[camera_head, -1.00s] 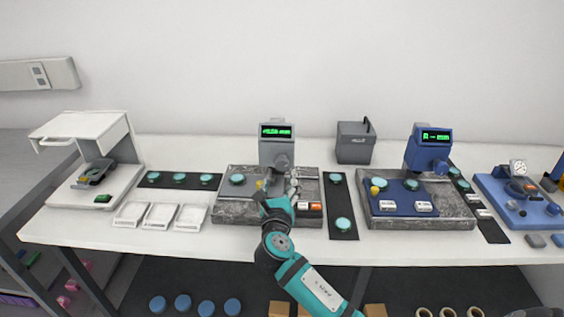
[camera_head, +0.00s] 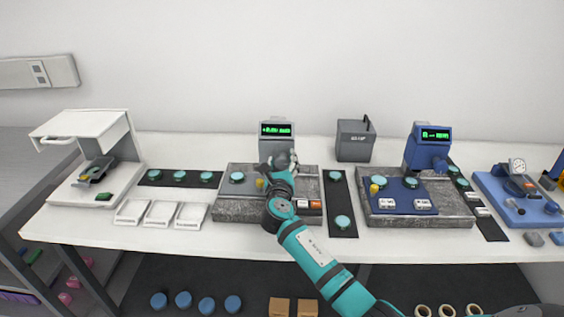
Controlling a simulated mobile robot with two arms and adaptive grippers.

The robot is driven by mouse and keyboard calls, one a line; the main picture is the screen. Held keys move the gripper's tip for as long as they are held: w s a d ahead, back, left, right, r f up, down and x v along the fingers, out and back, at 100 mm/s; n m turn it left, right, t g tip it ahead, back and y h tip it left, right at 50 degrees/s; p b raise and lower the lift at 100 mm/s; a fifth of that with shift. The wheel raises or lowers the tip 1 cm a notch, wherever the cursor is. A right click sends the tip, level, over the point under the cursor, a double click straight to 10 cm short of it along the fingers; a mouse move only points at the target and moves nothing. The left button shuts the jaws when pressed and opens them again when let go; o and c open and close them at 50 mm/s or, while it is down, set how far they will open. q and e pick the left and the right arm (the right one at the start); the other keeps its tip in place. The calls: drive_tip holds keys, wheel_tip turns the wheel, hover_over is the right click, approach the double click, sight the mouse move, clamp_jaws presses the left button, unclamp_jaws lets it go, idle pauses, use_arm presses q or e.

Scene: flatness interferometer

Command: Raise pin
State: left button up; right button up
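The grey flatness interferometer (camera_head: 277,133) has a lit green display and stands at the back of a dark granite base (camera_head: 238,211). My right gripper (camera_head: 281,160) is in front of its lower part, over the base. My wrist and arm hide the fingertips and whatever lies between them, so I cannot tell whether it is open or holds a pin. A small yellow pin-like part (camera_head: 260,183) stands on the base just left of my wrist. A teal disc (camera_head: 237,177) lies on the base further left. My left gripper is not in view.
A blue instrument (camera_head: 428,148) stands on a second granite base (camera_head: 440,222) at the right, with a blue plate. White trays (camera_head: 162,215) and an open white cabinet (camera_head: 85,128) are at the left. A grey box (camera_head: 356,142) stands behind. The table front is clear.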

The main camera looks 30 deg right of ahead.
drive_tip(key=c, duration=0.8)
drive_tip(key=shift+c, duration=0.3)
drive_tip(key=shift+m, duration=0.4)
drive_tip(key=m, duration=0.3)
drive_tip(key=shift+f+m+b, duration=0.1)
drive_tip(key=shift+m+b, duration=0.2)
drive_tip(key=shift+b, duration=0.1)
drive_tip(key=m+b, duration=0.1)
drive_tip(key=m, duration=0.2)
drive_tip(key=shift+d+m, duration=0.1)
drive_tip(key=shift+m, duration=0.3)
drive_tip(key=m+b, duration=0.1)
drive_tip(key=m, duration=0.2)
drive_tip(key=m+b, duration=0.2)
drive_tip(key=m, duration=0.1)
drive_tip(key=shift+s+f, duration=0.1)
drive_tip(key=shift+f, duration=0.1)
drive_tip(key=m+b, duration=0.1)
drive_tip(key=m, duration=0.2)
drive_tip(key=shift+d+m+b, duration=0.1)
drive_tip(key=shift+m+b, duration=0.25)
drive_tip(key=shift+m, duration=0.05)
drive_tip(key=shift+m+b, duration=0.7)
drive_tip(key=shift+m, duration=0.8)
